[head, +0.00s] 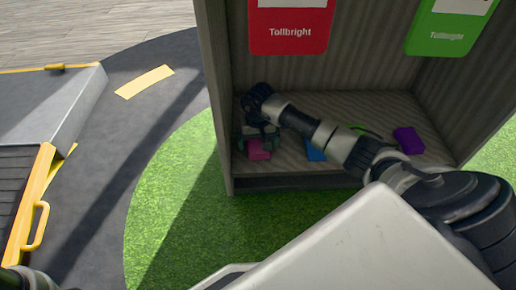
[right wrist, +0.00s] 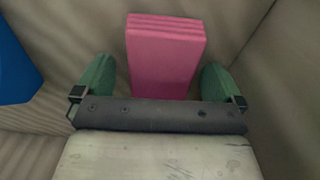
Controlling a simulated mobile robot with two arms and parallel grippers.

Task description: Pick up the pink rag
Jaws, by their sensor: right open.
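The pink rag (head: 259,150) lies on the floor of an open grey cabinet, near its left wall. In the right wrist view the pink rag (right wrist: 165,58) looks like a folded stack and shows between the two green fingers. My right gripper (head: 257,132) is inside the cabinet just over the rag. It is open, and the right wrist view shows its fingers (right wrist: 162,85) apart on either side of the rag, with gaps visible. The gripper body hides the rag's near end in that view.
A blue item (head: 315,150), a purple item (head: 408,140) and a green item (head: 360,130) lie to the right on the cabinet floor (head: 385,165). Red (head: 290,28) and green (head: 447,30) signs hang above. A yellow-edged ramp (head: 50,120) stands at left.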

